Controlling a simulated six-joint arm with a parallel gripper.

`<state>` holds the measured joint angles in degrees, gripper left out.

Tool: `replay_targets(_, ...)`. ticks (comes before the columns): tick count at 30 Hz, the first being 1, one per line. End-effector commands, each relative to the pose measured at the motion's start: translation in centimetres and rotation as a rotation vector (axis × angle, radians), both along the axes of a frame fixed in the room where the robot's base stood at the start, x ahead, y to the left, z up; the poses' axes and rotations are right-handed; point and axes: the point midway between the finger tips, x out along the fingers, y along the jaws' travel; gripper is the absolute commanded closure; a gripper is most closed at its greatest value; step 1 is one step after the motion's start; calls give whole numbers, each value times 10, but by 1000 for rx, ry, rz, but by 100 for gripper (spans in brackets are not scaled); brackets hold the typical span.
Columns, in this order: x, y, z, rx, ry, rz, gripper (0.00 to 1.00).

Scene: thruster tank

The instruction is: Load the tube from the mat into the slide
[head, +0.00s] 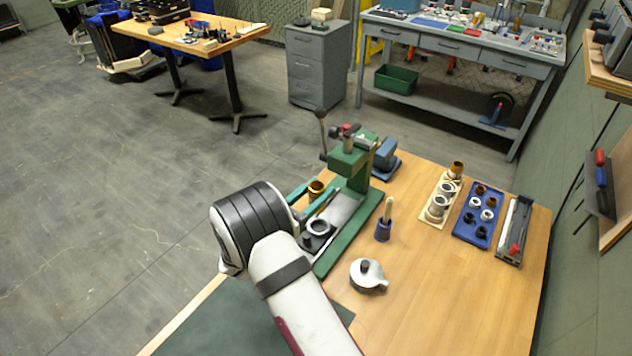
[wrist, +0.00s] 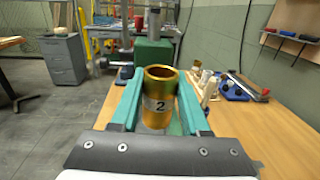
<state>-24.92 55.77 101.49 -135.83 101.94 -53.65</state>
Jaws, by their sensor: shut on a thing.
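In the head view the tube (head: 316,187) shows between the fingertips of my gripper (head: 314,194), raised above the table's left side. My gripper is shut on it. The slide (head: 344,212) is a grey metal rail on the green base of a press (head: 350,165), with a grey ring holder (head: 318,227) at its near end. My arm hides part of this area. The dark green mat (head: 215,325) lies at the table's near left, bare where visible.
A wooden rack (head: 433,218), a blue tray (head: 467,233) and a grey tray (head: 508,250) are further right. The near right table is clear.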

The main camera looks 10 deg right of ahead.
Motion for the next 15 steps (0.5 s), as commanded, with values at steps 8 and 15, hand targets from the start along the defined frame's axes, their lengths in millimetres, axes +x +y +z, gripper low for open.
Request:
replay_targets(8,12,-8,-37,5,4,4,100)
replay_targets(15,12,-7,-59,5,4,5,100)
